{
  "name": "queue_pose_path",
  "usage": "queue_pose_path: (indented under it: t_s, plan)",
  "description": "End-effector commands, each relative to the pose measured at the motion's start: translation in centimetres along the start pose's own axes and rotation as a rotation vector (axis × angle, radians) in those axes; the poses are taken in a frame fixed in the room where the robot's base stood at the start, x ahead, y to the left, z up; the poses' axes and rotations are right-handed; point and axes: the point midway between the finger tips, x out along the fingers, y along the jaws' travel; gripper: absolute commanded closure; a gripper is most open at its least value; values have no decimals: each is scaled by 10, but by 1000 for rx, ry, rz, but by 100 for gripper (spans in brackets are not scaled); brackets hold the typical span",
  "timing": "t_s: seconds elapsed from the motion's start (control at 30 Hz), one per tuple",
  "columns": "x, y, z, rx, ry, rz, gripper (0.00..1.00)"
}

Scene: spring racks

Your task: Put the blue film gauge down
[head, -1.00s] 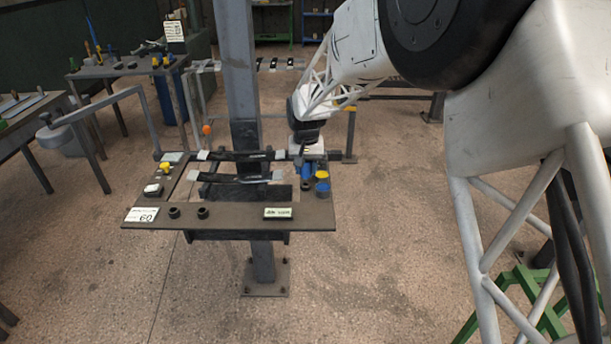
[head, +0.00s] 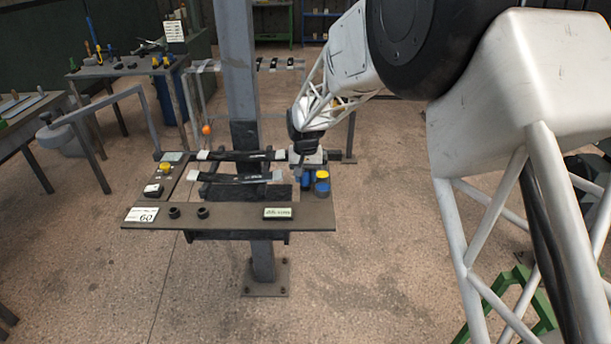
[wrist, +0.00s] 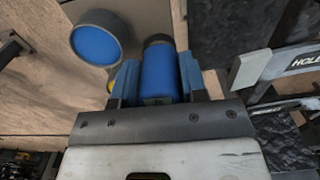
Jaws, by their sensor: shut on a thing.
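My gripper (head: 306,172) is at the right end of the rack board, pointing down. In the wrist view its blue fingers (wrist: 159,72) are shut on the sides of a blue cylinder with a dark far end, the blue film gauge (wrist: 158,82). In the head view the gauge is mostly hidden among my fingers. I cannot tell whether its lower end touches the board. A separate round piece with a blue top and grey rim (wrist: 97,40) stands beside it, apart from my fingers.
Black springs (head: 240,178) span the rack. A grey post (head: 240,80) rises behind.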

Motion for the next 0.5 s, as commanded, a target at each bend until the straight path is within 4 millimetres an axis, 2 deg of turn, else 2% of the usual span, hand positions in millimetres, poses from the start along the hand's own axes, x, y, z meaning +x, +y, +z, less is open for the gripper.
queue_pose_path:
  t_s: [0.37,0.4,0.5]
  plan:
    - [2,0,0,0,0,0,87]
    - [2,0,0,0,0,0,56]
    - [2,0,0,0,0,0,41]
